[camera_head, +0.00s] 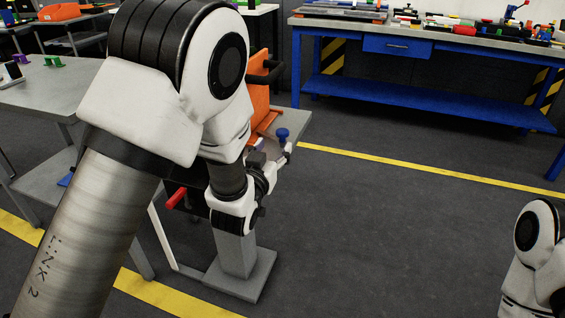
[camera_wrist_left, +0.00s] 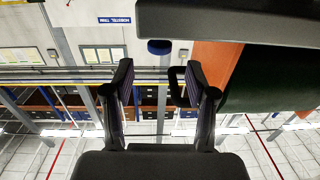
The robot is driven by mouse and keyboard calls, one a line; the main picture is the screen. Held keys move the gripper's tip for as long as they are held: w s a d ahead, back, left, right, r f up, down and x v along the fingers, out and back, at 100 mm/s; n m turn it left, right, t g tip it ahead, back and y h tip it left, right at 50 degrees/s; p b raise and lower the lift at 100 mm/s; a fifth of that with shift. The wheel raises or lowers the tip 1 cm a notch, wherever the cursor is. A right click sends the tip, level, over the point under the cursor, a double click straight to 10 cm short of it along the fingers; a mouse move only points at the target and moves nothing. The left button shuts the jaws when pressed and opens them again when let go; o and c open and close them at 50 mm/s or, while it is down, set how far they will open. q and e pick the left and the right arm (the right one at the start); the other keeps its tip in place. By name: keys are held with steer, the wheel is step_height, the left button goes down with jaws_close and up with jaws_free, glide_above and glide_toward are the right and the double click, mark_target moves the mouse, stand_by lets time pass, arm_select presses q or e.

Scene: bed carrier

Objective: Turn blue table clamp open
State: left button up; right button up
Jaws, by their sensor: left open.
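The blue table clamp shows as a blue knob (camera_head: 282,134) at the right side of the small grey stand, next to an orange case. My left gripper (camera_head: 286,152) is close to the knob, just below it in the head view; my arm hides part of the stand. In the left wrist view, a dark blue round piece (camera_wrist_left: 159,46) sits against the edge of a dark grey slab, beyond the open fingers. My left gripper (camera_wrist_left: 158,69) is open with nothing between its fingertips. Contact with the clamp is not visible. My right gripper is out of view.
The orange case (camera_head: 258,105) has a black handle (camera_head: 265,75). A red handle (camera_head: 176,197) sticks out below the stand. A grey table (camera_head: 50,95) stands at left, and a blue workbench (camera_head: 400,95) at the back.

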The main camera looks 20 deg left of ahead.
mark_target(281, 134)
arm_select(q)
steer(key=shift+w+r, duration=0.1)
steer(key=shift+w, duration=0.05)
steer(key=w, duration=0.7)
steer(key=shift+w+r, duration=0.1)
steer(key=shift+w, duration=0.15)
jaws_close()
